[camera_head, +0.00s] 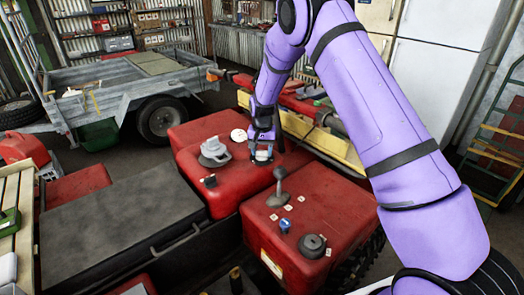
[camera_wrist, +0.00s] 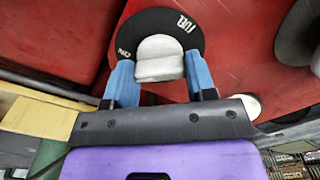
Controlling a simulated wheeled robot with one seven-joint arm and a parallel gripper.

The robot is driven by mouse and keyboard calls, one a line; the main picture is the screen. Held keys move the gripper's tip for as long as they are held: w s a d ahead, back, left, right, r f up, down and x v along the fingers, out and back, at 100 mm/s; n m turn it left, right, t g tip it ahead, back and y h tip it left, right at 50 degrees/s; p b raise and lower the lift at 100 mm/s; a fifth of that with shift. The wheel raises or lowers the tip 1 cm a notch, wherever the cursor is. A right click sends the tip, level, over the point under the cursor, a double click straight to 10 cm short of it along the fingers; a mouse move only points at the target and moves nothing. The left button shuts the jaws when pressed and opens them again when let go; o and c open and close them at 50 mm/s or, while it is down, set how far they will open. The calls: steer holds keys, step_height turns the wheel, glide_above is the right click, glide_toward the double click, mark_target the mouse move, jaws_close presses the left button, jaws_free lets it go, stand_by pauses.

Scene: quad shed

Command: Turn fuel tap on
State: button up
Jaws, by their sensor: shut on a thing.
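The fuel tap shows in the wrist view as a pale grey knob (camera_wrist: 158,58) on a round black plate (camera_wrist: 140,24). The plate reads "FUEL" at upper right and, upside down, "ON" at left. My gripper (camera_wrist: 159,72) has its blue fingers on both sides of the knob and is shut on it. In the head view my gripper (camera_head: 263,150) reaches down to the top of a red body panel (camera_head: 235,185) and mostly hides the tap. The knob's far side and pointer direction are unclear.
A grey cap (camera_head: 214,150) stands left of my gripper, and a lever (camera_head: 279,188) rises from the nearer red block (camera_head: 320,205). A blue knob (camera_head: 285,225) and a dark cap (camera_head: 312,245) sit there too. A trailer (camera_head: 120,90) stands behind.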

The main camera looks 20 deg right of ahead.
steer(key=shift+m, duration=1.3)
steer(key=o, duration=0.9)
steer(key=shift+o, duration=0.2)
step_height(320, 180, up, 11)
steer(key=shift+f, duration=0.1)
